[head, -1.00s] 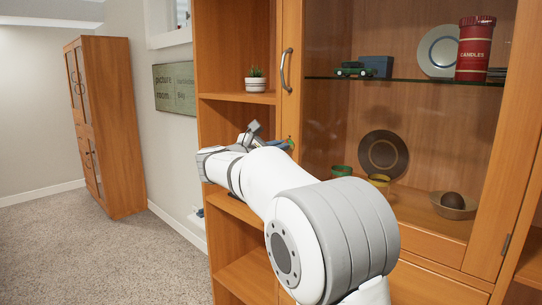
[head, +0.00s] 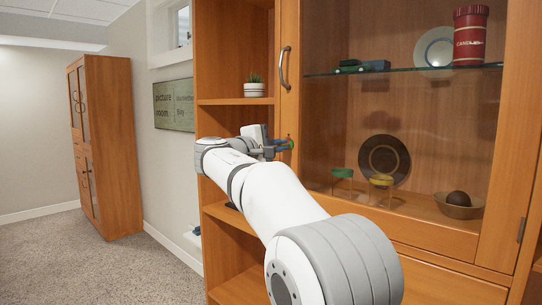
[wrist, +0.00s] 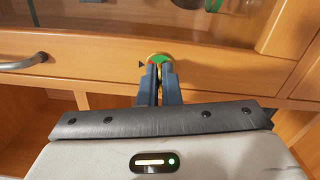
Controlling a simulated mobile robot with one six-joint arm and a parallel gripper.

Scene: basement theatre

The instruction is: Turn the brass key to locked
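Behind glass are cups, a dark plate (head: 384,160), a bowl (head: 458,206) and a red tin (head: 470,36).

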